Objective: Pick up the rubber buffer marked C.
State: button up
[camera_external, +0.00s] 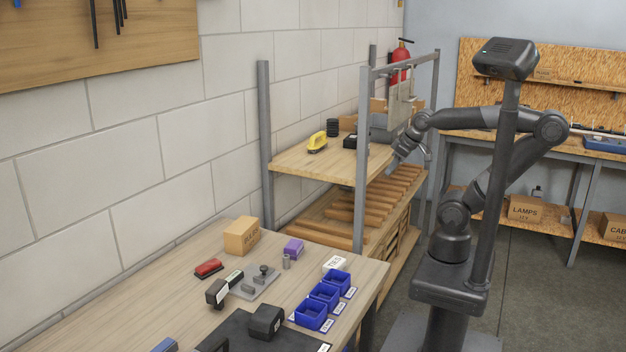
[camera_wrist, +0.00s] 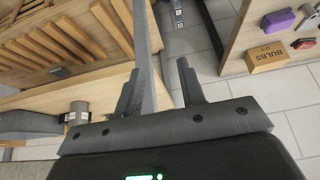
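No letter C can be read in either view, so I cannot tell which thing is the rubber buffer marked C. A stack of black round pieces (camera_external: 332,127) stands at the back of the wooden shelf top, beside a yellow-handled tool. My gripper (camera_external: 391,168) is by the right front of that shelf. In the wrist view my gripper (camera_wrist: 158,80) has its two fingers apart, with nothing held. A grey metal post of the rack shows between and beyond them. A short grey cylinder (camera_wrist: 78,112) shows at the left of the wrist view.
The rack's front post (camera_external: 362,160) and rail stand close to my arm. The yellow tool (camera_external: 317,142) and a dark box (camera_external: 350,141) sit on the shelf. The front workbench (camera_external: 150,285) carries blue bins (camera_external: 311,314), a cardboard box (camera_external: 241,236) and a purple block (camera_external: 293,246).

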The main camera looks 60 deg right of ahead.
jog(key=shift+o, duration=0.4)
jog(key=o, duration=0.8)
jog(key=shift+o, duration=0.2)
